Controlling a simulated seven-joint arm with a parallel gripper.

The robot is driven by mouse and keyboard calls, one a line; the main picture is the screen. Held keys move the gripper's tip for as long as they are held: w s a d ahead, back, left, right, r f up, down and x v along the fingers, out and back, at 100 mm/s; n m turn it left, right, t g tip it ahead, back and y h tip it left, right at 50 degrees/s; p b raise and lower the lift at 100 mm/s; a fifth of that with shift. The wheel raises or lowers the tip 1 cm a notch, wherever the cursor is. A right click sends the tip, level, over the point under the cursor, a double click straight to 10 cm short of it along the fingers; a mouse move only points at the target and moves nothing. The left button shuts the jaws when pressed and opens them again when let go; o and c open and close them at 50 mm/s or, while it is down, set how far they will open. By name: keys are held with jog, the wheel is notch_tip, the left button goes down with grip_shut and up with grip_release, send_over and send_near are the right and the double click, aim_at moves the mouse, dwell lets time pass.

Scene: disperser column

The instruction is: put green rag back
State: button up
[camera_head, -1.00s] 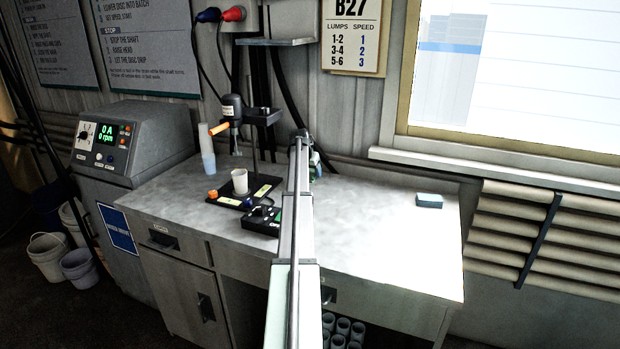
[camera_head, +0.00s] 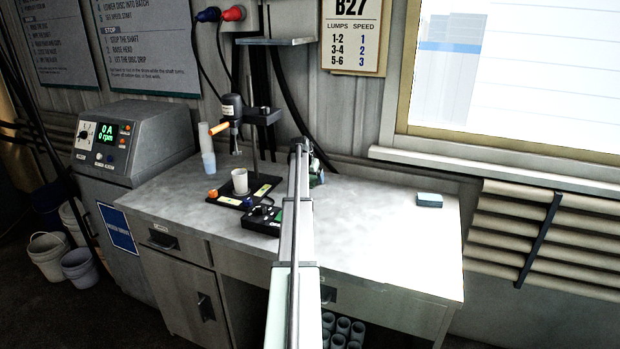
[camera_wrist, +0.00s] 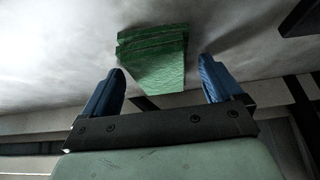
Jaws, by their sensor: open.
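The green rag (camera_wrist: 155,50) is a folded, layered cloth on the pale worktop in the wrist view. My gripper (camera_wrist: 161,66) is open, with its two blue fingers apart. In that picture the rag lies between and just beyond the fingertips, with clear gaps on both sides. I cannot tell whether the fingers are level with it. In the head view my arm covers most of this spot; only a small part of the gripper end shows past it, on the right.
A black stand with a disperser head (camera_head: 231,106) and a white cup (camera_head: 240,181) stands left of my arm. A black control box (camera_head: 262,218) is close beside the arm. A blue-grey block (camera_head: 429,200) lies on the right. The worktop (camera_head: 385,235) between is clear.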

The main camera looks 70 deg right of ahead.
jog(key=v, duration=1.2)
jog(key=shift+r, duration=0.15)
dwell(0.4)
